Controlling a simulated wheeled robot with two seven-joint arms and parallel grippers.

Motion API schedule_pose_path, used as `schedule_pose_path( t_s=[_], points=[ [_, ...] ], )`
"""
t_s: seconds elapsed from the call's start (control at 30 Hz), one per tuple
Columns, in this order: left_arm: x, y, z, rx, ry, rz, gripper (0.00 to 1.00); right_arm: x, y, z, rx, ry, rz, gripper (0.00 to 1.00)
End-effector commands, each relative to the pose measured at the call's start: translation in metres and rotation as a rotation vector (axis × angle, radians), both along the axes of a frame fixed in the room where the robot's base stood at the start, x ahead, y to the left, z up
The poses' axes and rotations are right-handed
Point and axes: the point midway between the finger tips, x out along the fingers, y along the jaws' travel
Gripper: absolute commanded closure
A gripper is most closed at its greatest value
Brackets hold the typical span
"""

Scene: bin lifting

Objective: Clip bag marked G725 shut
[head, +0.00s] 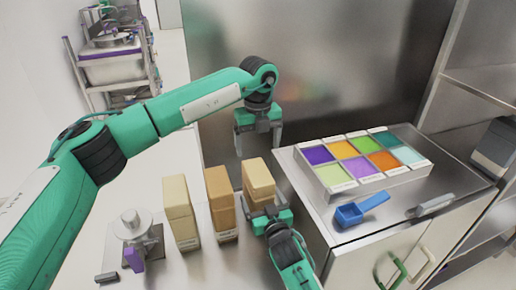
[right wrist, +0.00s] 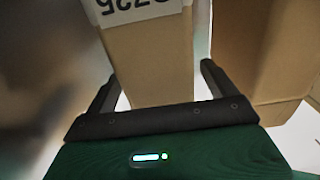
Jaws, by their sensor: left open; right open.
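The rightmost of three upright paper bags (head: 258,178) stands on the counter. In the right wrist view the bag between my fingers (right wrist: 150,65) has a white label, upside down and partly cut off, on which 725 can be read. My right gripper (head: 262,203) is open, low at the bag's near side, with one finger on each side of it; the right wrist view shows the fingers (right wrist: 160,85) apart. My left gripper (head: 258,145) is open and empty, pointing down, above and behind the same bag. No clip can be identified for certain.
Two more bags, a light one (head: 181,212) and a brown one (head: 220,205), stand to the left, beside a small device (head: 135,235). A small dark bar (head: 107,277) lies near it. The right counter holds a tray of coloured compartments (head: 350,185), a blue scoop (head: 360,210) and a grey bar (head: 435,205).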

Motion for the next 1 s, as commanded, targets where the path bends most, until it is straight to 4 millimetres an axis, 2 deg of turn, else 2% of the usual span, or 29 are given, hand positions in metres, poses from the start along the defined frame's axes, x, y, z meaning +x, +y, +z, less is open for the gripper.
schedule_pose_path(
  t_s=[0.3, 0.5, 0.7, 1.0],
  points=[
    [0.0, 0.0, -0.017, 0.0, 0.0, 0.0, 0.15, -0.062, -0.021, -0.004, -0.002, 0.002, 0.001, 0.11],
    [0.0, 0.0, -0.024, 0.0, 0.0, 0.0, 0.15, -0.096, -0.032, -0.003, -0.002, 0.002, 0.001, 0.11],
    [0.0, 0.0, -0.028, 0.0, 0.0, 0.0, 0.15, -0.114, -0.038, -0.002, -0.002, 0.002, 0.001, 0.11],
    [0.0, 0.0, -0.028, 0.0, 0.0, 0.0, 0.15, -0.117, -0.039, 0.0, -0.001, 0.001, 0.001, 0.11]
  ],
)
